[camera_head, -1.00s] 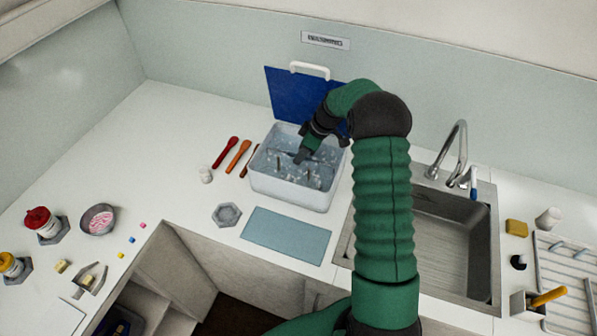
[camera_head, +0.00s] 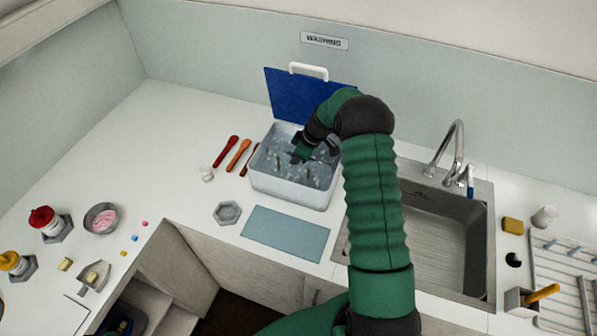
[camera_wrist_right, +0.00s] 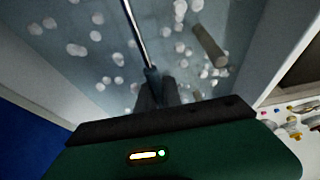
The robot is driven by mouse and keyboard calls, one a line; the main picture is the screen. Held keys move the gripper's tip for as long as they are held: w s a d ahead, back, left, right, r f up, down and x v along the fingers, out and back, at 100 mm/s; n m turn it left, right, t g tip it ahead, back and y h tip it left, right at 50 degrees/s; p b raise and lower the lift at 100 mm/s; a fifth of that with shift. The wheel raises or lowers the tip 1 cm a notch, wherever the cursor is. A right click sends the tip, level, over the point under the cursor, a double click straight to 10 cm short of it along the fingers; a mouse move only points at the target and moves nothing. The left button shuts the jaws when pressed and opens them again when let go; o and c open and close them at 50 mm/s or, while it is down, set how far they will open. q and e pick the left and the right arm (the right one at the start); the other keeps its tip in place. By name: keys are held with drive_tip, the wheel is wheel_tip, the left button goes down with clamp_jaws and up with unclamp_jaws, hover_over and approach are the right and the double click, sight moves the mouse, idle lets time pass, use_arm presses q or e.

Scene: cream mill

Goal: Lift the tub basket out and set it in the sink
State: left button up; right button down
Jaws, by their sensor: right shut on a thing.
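The white tub (camera_head: 290,190) stands on the counter, filled with cloudy blue-grey water with white foam. My right gripper (camera_head: 299,158) reaches down into it from above. In the right wrist view, my right gripper (camera_wrist_right: 157,85) is shut on a thin metal bar (camera_wrist_right: 134,35), which looks like the tub basket's handle. The rest of the basket is hard to make out in the foamy water. The empty sink (camera_head: 440,240) is to the right, partly hidden behind my right arm. My left gripper is not in view.
A blue lid (camera_head: 290,95) stands up behind the tub. A faucet (camera_head: 455,150) rises behind the sink. A blue mat (camera_head: 285,234) lies in front of the tub. Red and orange tools (camera_head: 238,154) lie left of it. A drying rack (camera_head: 570,265) is at the right.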

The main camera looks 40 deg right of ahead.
drive_tip(key=shift+r+p, duration=0.35)
drive_tip(key=shift+r, duration=0.15)
wheel_tip(320, 180, up, 11)
drive_tip(key=p, duration=0.5)
drive_tip(key=s+a+b, duration=0.1)
drive_tip(key=s+a, duration=0.4)
drive_tip(key=a, duration=0.4)
drive_tip(key=s+a+r+b, duration=0.1)
drive_tip(key=s+a, duration=0.3)
drive_tip(key=a, duration=0.6)
drive_tip(key=s+a+r+b, duration=0.1)
drive_tip(key=s+a+b, duration=0.1)
drive_tip(key=s+a, duration=0.3)
drive_tip(key=a, duration=0.4)
drive_tip(key=shift+s+a+r, duration=0.2)
drive_tip(key=shift+s+r, duration=0.05)
drive_tip(key=shift+s, duration=0.1)
drive_tip(key=shift+f, duration=0.1)
